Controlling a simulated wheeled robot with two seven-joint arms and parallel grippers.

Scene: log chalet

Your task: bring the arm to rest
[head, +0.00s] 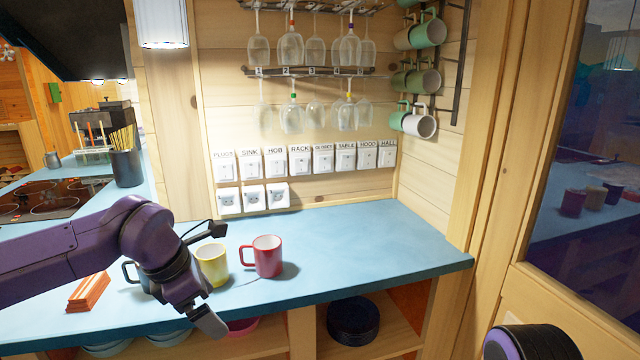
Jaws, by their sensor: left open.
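My left arm comes in from the left over the blue counter (370,240). Its left gripper (212,278) is open, with one dark finger up near the back and the other pointing down towards the counter's front edge. A yellow mug (214,268) shows between the fingers in the picture, its left side partly covered; I cannot tell how near it is. A red mug (268,257) stands upright on the counter just right of it, clear of the gripper. A dark blue-grey mug (131,272) is mostly hidden behind my wrist. My right gripper is out of view.
Orange slabs (88,292) lie at the counter's left. Wall sockets and switches (300,160), hanging glasses (290,115) and a mug rack (420,80) are behind. Bowls (168,338) and a black round pot (353,318) sit on shelves below. The counter's right side is clear.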

